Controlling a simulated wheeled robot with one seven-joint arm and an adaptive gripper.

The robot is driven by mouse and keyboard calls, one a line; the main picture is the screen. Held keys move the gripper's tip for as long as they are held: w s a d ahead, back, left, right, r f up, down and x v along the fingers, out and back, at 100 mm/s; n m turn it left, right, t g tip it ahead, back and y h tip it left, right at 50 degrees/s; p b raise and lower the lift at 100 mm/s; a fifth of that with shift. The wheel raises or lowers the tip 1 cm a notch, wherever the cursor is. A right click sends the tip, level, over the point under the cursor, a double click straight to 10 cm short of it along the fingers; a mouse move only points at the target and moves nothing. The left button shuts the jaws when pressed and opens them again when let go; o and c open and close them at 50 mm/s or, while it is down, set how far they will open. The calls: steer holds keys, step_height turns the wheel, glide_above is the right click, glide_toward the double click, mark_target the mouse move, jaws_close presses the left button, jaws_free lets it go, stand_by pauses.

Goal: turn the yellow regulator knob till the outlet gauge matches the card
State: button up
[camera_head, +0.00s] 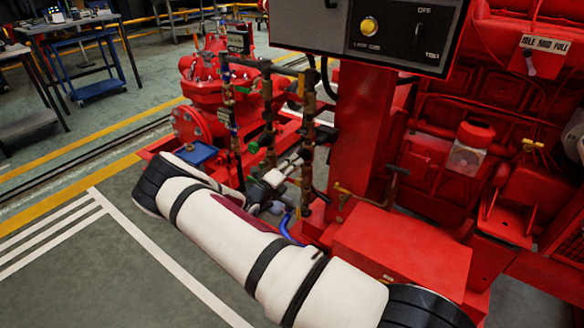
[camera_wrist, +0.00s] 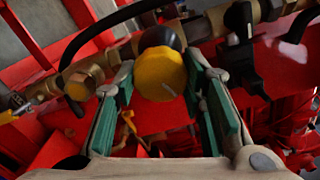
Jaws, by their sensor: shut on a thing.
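The yellow regulator knob (camera_wrist: 161,74) sits at the top middle of the wrist view, with a black round part behind it. My gripper (camera_wrist: 163,84) has its green-padded fingers on either side of the knob and is shut on it. In the head view, my gripper (camera_head: 278,182) is at the pipework behind my white arm, and the knob cannot be made out there. I cannot make out the outlet gauge's reading or the card in either view.
Brass pipe fittings (camera_wrist: 80,82) lie left of the knob in the wrist view, and a black lever valve (camera_wrist: 240,48) lies right. A control box (camera_head: 385,30) overhangs at the top of the head view. A red engine (camera_head: 440,160) fills the right. Grey floor (camera_head: 120,270) is clear at left.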

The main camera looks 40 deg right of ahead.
steer(key=o, duration=1.2)
steer(key=v, duration=1.2)
